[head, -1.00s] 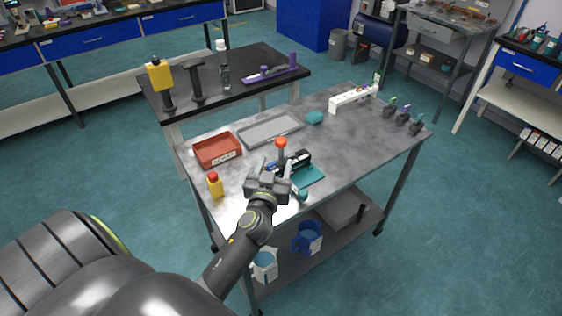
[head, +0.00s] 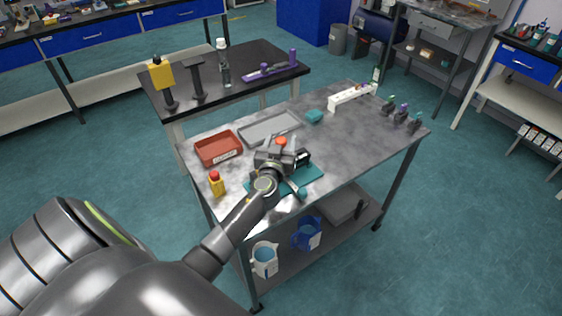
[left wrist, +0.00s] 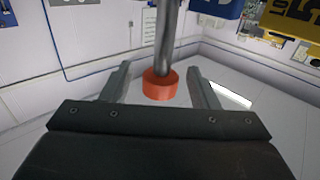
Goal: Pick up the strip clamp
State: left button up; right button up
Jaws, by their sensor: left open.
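An orange-red knob (head: 281,141) on a post stands by a dark device (head: 303,158) on the teal mat (head: 312,174), near the middle of the grey table. I take this to be the strip clamp, but its base is largely hidden behind my arm. My left gripper (head: 279,152) is open at the knob. In the left wrist view, the red knob (left wrist: 160,86) and its metal rod (left wrist: 167,40) stand between the two spread fingers (left wrist: 157,72), with a gap on each side. My right gripper is not in view.
A red tray (head: 218,150) and a grey tray (head: 270,130) lie behind and left. A yellow bottle with a red cap (head: 216,184) stands at the left. A white rack (head: 350,97) and several small black clips (head: 402,117) sit far right. The table's right middle is clear.

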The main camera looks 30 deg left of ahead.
pick_arm(q)
jog(key=shift+c, duration=0.2)
grip_shut()
dwell(0.4)
